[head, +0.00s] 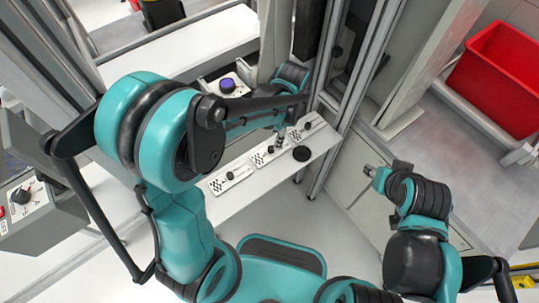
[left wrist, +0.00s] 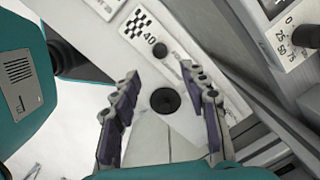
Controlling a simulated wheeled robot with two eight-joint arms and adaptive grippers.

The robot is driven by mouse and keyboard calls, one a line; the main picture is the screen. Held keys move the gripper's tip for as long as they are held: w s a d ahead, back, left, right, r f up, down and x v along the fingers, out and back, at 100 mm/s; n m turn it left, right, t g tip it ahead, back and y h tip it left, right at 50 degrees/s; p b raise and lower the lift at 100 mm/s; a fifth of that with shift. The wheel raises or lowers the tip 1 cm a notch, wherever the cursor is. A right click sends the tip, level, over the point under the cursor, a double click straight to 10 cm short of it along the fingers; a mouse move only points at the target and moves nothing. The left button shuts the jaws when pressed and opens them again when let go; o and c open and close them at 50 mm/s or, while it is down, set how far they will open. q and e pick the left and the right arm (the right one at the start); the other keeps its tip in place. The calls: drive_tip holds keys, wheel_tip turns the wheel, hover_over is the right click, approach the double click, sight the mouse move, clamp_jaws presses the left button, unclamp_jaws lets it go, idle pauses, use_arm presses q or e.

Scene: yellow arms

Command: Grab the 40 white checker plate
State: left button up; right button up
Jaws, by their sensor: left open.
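The white checker plate marked 40 (left wrist: 150,37) lies in the upper middle of the left wrist view, with a black-and-white checker pattern at one end and a small dark knob. In the head view several white checker plates (head: 232,176) lie in a row on the white shelf; their numbers are too small to read there. My left gripper (left wrist: 158,72) is open and empty, fingers spread below the 40 and its knob in the wrist view. In the head view my left gripper (head: 281,141) is over the row, partly hiding it. My right gripper (head: 370,171) is away from the shelf; its finger opening is unclear.
A black round disc (head: 301,153) lies on the white shelf (head: 245,195) beside the plates; it also shows between my left fingers (left wrist: 165,101). Metal posts (head: 333,150) stand at the shelf's right end. A control box with a dial (head: 22,196) is at left, a red bin (head: 500,80) at right.

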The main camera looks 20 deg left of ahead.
sight(271, 148)
use_arm(q)
wheel_tip(271, 148, down, 3)
drive_tip(key=shift+a+r+b, duration=0.1)
drive_tip(key=shift+a+b, duration=0.05)
drive_tip(key=shift+b, duration=0.4)
drive_tip(key=f+b, duration=0.1)
drive_tip(key=f, duration=0.1)
drive_tip(key=a+f+b, duration=0.1)
drive_tip(key=f, duration=0.1)
drive_tip(key=shift+s+a+f, duration=0.15)
drive_tip(key=shift+f+b, duration=0.3)
drive_tip(key=shift+f, duration=0.1)
drive_tip(key=shift+r, duration=0.1)
drive_tip(key=shift+c, duration=0.6)
clamp_jaws()
